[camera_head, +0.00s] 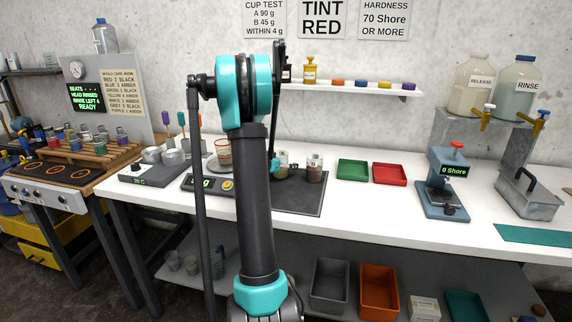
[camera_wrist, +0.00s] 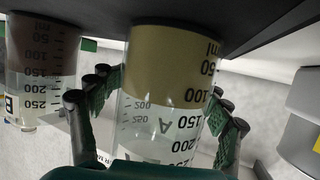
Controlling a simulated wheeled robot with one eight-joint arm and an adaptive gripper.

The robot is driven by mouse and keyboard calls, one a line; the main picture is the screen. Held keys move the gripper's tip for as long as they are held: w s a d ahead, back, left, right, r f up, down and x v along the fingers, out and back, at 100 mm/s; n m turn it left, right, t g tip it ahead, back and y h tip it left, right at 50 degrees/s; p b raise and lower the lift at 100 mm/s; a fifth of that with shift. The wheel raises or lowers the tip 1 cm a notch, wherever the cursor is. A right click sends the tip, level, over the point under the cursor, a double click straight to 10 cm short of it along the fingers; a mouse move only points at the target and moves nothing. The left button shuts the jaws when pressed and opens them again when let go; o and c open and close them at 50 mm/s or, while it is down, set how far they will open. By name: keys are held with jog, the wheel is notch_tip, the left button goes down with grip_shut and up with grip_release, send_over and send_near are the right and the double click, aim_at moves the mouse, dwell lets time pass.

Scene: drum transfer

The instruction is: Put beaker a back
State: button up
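Beaker a (camera_wrist: 165,65) is clear, marked A, with a yellowish fill. It shows inverted in the wrist view, and its base meets the dark mat (camera_head: 305,207) or sits just above it; I cannot tell which. My gripper (camera_wrist: 165,105) has a green-padded finger on each side of it, and the pads appear to press on its walls. In the head view beaker a (camera_head: 283,159) is partly hidden by my arm and gripper. Beaker B (camera_head: 314,171), with a brown fill, stands beside it on the mat and also shows in the wrist view (camera_wrist: 42,60).
A scale (camera_head: 199,184) and a red-marked cup (camera_head: 223,149) are left of the mat, partly behind my arm. A green tray (camera_head: 353,169) and a red tray (camera_head: 389,174) lie to the right. A hardness tester (camera_head: 447,185) stands further right. The front bench strip is clear.

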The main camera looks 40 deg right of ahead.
jog(key=shift+r, duration=0.2)
jog(key=v, duration=1.2)
